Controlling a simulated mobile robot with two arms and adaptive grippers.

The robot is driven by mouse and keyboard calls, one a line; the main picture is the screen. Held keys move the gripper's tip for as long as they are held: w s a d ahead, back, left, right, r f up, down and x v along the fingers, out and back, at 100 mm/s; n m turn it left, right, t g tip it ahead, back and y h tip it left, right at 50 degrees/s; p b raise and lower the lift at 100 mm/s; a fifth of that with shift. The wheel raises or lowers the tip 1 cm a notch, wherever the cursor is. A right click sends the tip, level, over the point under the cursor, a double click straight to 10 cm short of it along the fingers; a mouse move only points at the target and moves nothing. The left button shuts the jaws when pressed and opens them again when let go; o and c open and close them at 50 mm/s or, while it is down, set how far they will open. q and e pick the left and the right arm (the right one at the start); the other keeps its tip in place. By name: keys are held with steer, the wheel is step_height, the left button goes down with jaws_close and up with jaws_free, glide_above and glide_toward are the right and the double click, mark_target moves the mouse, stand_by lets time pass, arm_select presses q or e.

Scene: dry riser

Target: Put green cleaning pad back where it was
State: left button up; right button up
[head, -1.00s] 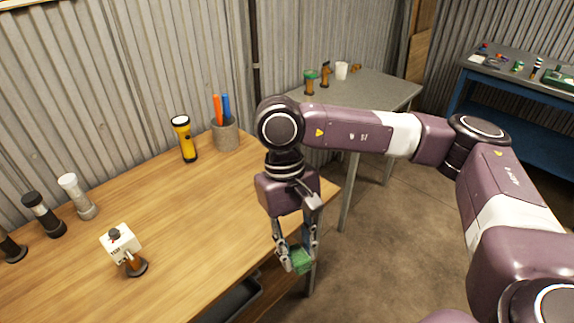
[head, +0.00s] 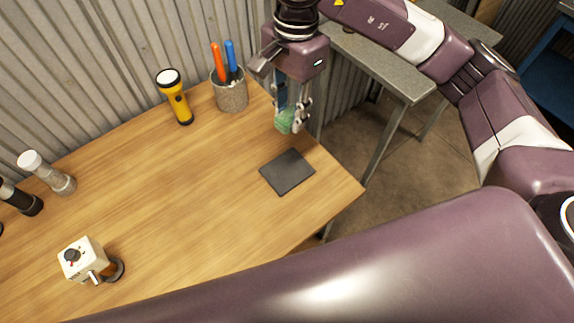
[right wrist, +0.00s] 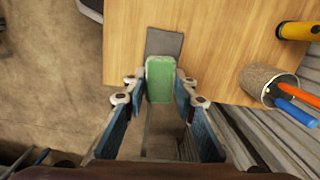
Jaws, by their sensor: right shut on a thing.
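The green cleaning pad (head: 285,120) is held between the fingers of my right gripper (head: 292,118). In the right wrist view the pad (right wrist: 160,79) sits between the fingertips of the gripper (right wrist: 158,88). A dark grey square mat (head: 287,172) lies flat on the wooden table near its right end. The pad is above the table's back right area, behind the mat in the head view. In the right wrist view the mat (right wrist: 164,43) shows just beyond the pad, partly covered by it. My left gripper is not in view.
A pen cup (head: 230,95) with orange and blue pens stands left of the gripper. A yellow flashlight (head: 175,97) stands beside it. A white box-shaped device (head: 84,260) stands front left on the wooden table (head: 185,190). A grey table (head: 375,62) stands behind.

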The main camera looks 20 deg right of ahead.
steer(key=shift+a+r+m, duration=0.25)
steer(key=shift+a+m, duration=0.05)
steer(key=shift+m, duration=0.1)
steer(key=shift+w+f, duration=0.1)
steer(key=shift+f, duration=0.05)
step_height(320, 180, down, 9)
steer(key=p, duration=0.2)
glide_above(287, 170)
steer(key=shift+m, duration=0.3)
step_height(287, 170, down, 6)
steer(key=shift+r, duration=0.25)
steer(key=shift+f, duration=0.9)
step_height(287, 170, down, 3)
steer(key=shift+f+p, duration=0.2)
steer(key=shift+p, duration=0.2)
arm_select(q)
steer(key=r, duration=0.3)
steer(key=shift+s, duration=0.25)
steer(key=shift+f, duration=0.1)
